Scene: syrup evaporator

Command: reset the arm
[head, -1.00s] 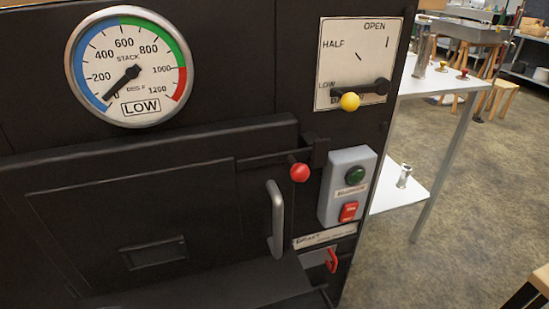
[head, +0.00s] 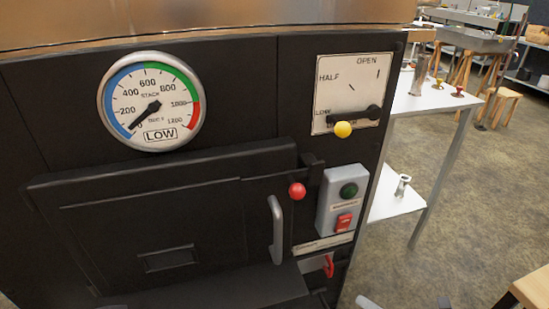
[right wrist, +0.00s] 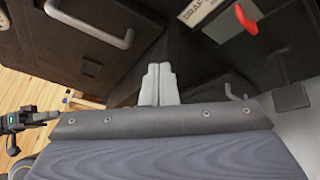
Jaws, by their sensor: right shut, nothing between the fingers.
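My right gripper (right wrist: 158,85) shows in the right wrist view. Its two pale fingers are together with nothing between them. They point toward the dark evaporator front, near a grey door handle (right wrist: 95,22) and a red lever (right wrist: 246,18), and I see no contact. In the head view only a small grey piece at the bottom edge may belong to the right arm.
The black evaporator front (head: 110,225) fills the head view's left. It carries a stack gauge (head: 152,100) near zero, a yellow damper knob (head: 343,129), a red knob (head: 297,191) and a switch box (head: 342,200). A white table (head: 440,97) and open floor (head: 470,200) lie right.

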